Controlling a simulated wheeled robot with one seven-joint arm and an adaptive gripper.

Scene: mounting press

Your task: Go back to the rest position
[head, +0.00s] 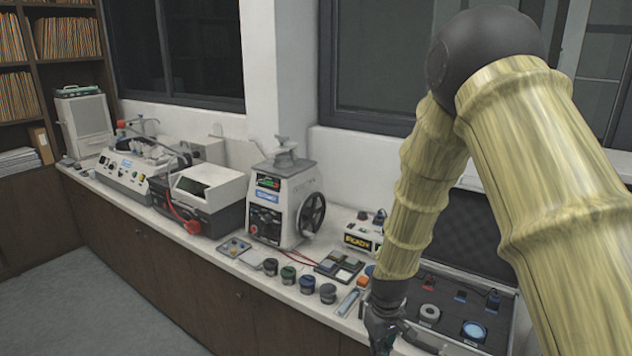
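My arm comes in from the right and bends at a dark elbow. My gripper (384,338) hangs at the lower middle right, over the front of the counter (300,300). Its fingers are small, dark and partly cut off by the bottom edge, so I cannot tell whether they are open or shut, or whether they hold anything. The mounting press (282,210), a pale machine with a black handwheel (312,214), stands on the counter left of my arm.
Several small jars (307,284) line the counter's front edge left of my gripper, by a sample tray (340,266). An open foam-lined case (455,318) lies to the right, partly behind my arm. More machines (205,195) stand further left. The floor (80,300) at lower left is clear.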

